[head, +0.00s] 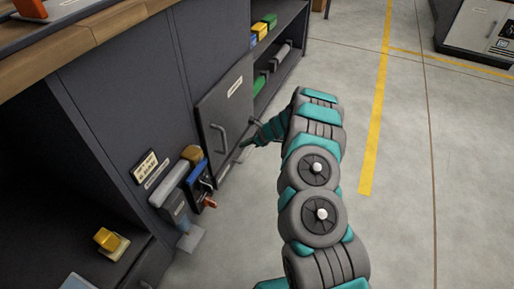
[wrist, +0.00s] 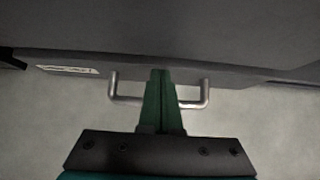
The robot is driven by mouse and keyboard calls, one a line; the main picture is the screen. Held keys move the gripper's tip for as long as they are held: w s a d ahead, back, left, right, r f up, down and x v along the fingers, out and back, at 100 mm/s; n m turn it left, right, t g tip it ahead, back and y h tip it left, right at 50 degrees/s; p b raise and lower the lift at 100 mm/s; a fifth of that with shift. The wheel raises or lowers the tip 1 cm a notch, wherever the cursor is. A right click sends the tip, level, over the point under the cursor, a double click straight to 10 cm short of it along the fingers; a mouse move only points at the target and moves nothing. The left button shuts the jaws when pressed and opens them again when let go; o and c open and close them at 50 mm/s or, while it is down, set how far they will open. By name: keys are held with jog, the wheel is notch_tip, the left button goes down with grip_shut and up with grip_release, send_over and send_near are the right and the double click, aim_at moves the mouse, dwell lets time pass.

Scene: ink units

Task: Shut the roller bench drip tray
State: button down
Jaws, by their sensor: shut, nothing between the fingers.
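A grey panel (head: 228,100) with a white label and a metal bar handle (head: 219,139) is on the dark bench front in the head view. I cannot tell for sure whether it is the front of the drip tray, or how far it stands out. My gripper (head: 245,146) is low beside the panel's right edge, its tips partly hidden. In the wrist view, my gripper (wrist: 160,75) is shut and empty, its green fingers crossing in front of a U-shaped metal handle (wrist: 114,90) below a dark grey surface (wrist: 230,40). Contact with the handle cannot be told.
Left of the panel, grey and blue devices (head: 175,205) stick out from the bench front. A yellow block (head: 107,238) sits on a low shelf. Shelves with coloured bins (head: 262,28) stand beyond. The floor (head: 400,180) to the right is clear, with a yellow line.

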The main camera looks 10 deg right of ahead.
jog(key=shift+w+a+r, duration=0.1)
jog(key=shift+w+a, duration=0.3)
jog(key=shift+a, duration=0.1)
